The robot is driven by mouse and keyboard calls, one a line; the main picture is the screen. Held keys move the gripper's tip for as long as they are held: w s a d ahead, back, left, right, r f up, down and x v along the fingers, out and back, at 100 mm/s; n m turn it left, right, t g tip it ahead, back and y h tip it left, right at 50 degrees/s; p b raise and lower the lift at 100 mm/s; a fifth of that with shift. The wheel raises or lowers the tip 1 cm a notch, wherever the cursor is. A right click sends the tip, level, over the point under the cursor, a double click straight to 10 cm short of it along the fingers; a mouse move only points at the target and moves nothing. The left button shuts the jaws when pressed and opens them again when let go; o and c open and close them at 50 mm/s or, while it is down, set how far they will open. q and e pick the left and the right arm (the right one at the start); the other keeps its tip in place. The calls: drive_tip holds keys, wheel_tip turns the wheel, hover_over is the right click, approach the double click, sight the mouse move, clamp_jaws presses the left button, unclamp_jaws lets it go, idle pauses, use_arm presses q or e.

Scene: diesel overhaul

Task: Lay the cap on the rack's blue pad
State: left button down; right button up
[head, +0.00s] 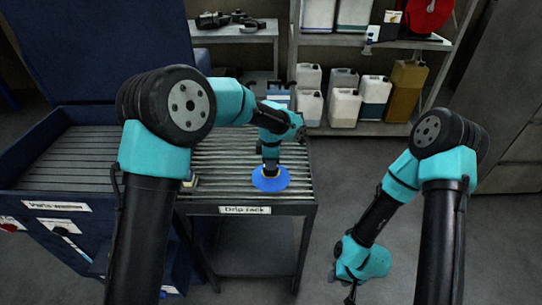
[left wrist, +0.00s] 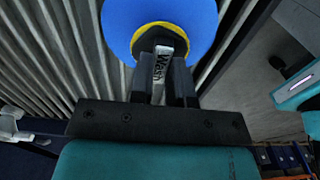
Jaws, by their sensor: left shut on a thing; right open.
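The blue pad (head: 271,179) is a round disc on the slatted drip rack (head: 225,208), near its front right. It also fills the top middle of the left wrist view (left wrist: 118,22), with a yellow ring at its centre. My left gripper (head: 270,170) points down over the pad and is shut on the dark cap (left wrist: 162,36), which lies over the yellow ring. I cannot tell whether the cap touches the pad. My right gripper (head: 350,293) hangs low over the floor, right of the rack, open.
A blue parts-washer cabinet (head: 55,215) stands against the rack's left side. Shelves with jugs (head: 345,105) stand behind. The floor right of the rack is mostly clear.

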use_arm(q)
drive_tip(key=shift+f, duration=0.55)
drive_tip(key=c, duration=1)
unclamp_jaws()
drive_tip(key=shift+r, duration=0.15)
wheel_tip(320, 180, up, 17)
drive_tip(key=shift+r, duration=0.1)
